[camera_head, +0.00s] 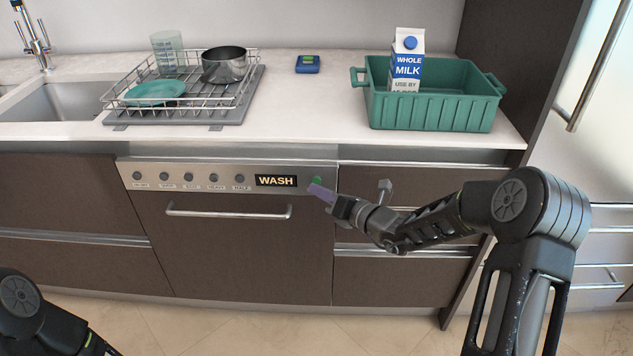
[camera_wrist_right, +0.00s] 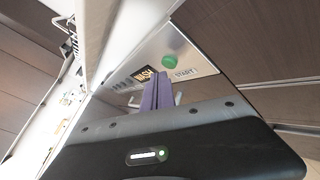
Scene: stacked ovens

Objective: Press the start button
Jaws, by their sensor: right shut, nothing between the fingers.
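The green start button (camera_head: 317,181) is at the right end of the dishwasher's control panel (camera_head: 220,180), right of the lit "WASH" display (camera_head: 275,181). In the right wrist view the green button (camera_wrist_right: 169,62) shows beside a "START" label (camera_wrist_right: 184,72). My right gripper (camera_head: 322,193) is shut and empty, its purple fingers just below the button in the head view. In the wrist view its fingertips (camera_wrist_right: 156,80) appear just left of and below the button. I cannot tell whether they touch the button. Part of my left arm shows at the lower left; its gripper is out of view.
The dishwasher's bar handle (camera_head: 228,212) runs below the panel. Drawers with handles (camera_head: 400,252) are on the right. On the counter are a dish rack (camera_head: 190,95), a blue item (camera_head: 307,64), and a green crate (camera_head: 435,110) with a milk carton (camera_head: 406,65).

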